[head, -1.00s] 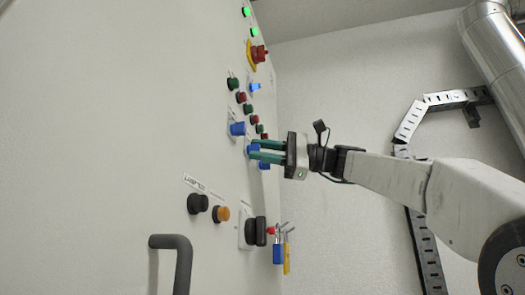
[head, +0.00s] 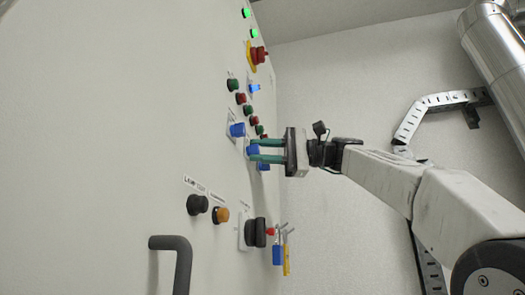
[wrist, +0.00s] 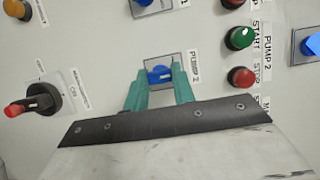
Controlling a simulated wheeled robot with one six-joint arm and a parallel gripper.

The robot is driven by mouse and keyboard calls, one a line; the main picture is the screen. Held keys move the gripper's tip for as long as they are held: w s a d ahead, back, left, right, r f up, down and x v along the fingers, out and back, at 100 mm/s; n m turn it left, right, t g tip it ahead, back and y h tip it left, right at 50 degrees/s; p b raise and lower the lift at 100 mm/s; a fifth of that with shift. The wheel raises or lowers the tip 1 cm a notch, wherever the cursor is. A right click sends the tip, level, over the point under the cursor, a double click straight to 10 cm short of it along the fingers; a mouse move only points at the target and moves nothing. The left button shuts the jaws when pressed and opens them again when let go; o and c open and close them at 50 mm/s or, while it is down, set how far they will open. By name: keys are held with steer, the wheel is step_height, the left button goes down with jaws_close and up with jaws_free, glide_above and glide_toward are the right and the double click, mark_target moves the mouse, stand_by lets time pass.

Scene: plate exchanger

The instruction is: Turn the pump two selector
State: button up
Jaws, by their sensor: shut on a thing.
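The pump two selector is a blue knob (wrist: 159,75) on a square plate labelled PUMP 2 in the wrist view. It also shows in the head view (head: 252,150), at the panel face. My gripper (head: 252,150) has its two green fingers at this knob, one on each side, shut on it. In the wrist view my gripper (wrist: 160,85) covers the lower part of the knob. The fingers reach the panel from the right in the head view.
Another blue selector (head: 237,129) sits close above left, and one (head: 263,166) just below. Green and red buttons (wrist: 240,38) stand right of the knob in the wrist view. A dark handle (head: 180,262) juts out.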

steer(key=o, duration=1)
steer(key=d, duration=0.7)
steer(key=shift+w+d, duration=0.2)
steer(key=shift+d, duration=0.2)
